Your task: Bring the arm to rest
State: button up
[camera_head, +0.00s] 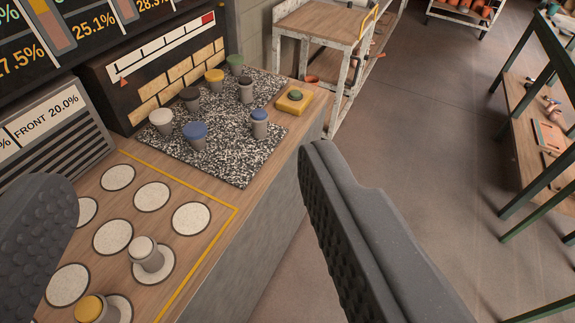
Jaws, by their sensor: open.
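My gripper (200,235) is open and empty. One dark, studded finger shows at the left edge and the other right of the middle. Its fingers are wide apart, with the wooden counter (232,182) in view between them. The rest of my arm is out of view.
A speckled mat (225,160) holds several coloured-top pegs beside a yellow button box (293,100). Pale discs on the counter carry a white-topped peg (146,254) and a yellow-topped peg (97,309). Display panels stand at left. A cart (320,30) and green-framed bench (540,110) flank clear floor.

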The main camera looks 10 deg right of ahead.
jog(key=shift+r, duration=0.1)
notch_tip(320, 180, up, 5)
jog(key=p, duration=0.5)
jog(key=shift+r+p, duration=0.15)
jog(key=shift+p, duration=0.15)
